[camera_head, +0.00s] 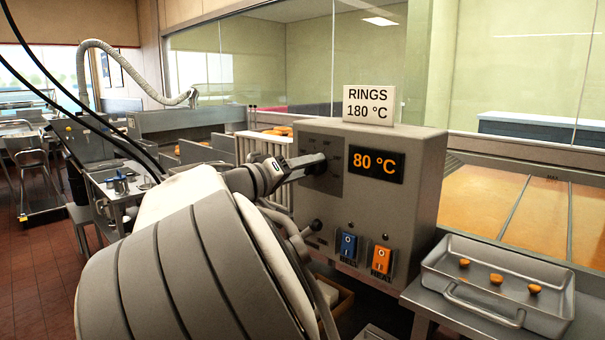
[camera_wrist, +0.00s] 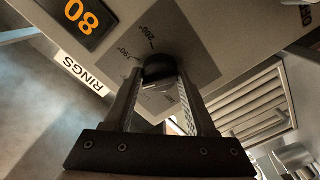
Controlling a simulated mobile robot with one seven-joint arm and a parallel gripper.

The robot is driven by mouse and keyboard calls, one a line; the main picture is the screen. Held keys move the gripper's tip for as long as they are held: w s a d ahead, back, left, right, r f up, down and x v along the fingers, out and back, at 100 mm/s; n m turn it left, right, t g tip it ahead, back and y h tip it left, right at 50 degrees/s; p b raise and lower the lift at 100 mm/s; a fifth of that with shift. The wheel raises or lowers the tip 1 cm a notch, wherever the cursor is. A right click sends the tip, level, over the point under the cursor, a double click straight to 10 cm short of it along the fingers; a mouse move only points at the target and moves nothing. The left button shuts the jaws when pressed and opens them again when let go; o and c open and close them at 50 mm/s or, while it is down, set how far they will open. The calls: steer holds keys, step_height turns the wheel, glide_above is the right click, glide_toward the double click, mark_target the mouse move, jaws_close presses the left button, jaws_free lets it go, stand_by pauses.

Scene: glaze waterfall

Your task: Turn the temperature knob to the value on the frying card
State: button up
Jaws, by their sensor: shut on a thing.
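The frying card (camera_head: 369,105) stands on top of the grey control box (camera_head: 408,200) and reads "RINGS 180 °C". The orange display (camera_head: 376,164) on the box reads 80 °C. My gripper (camera_head: 316,165) is at the box's front, shut on the dark temperature knob. In the wrist view the knob (camera_wrist: 159,68) sits between the two fingers of my gripper (camera_wrist: 160,85). The dial plate (camera_wrist: 190,50) around it shows marks for 200° and 190°; other marks are hidden behind the fingers. The knob's pointer cannot be made out.
A blue switch (camera_head: 348,246) and an orange switch (camera_head: 381,259) sit low on the box. A metal tray (camera_head: 455,262) with a few small brown pieces stands at the right. Behind it lies a wide vat of orange-brown liquid (camera_head: 475,195).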

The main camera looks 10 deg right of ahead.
steer(key=o, duration=1.4)
steer(key=shift+c, duration=0.2)
steer(key=p+v, duration=0.3)
steer(key=v, duration=1.4)
steer(key=shift+s+a, duration=0.15)
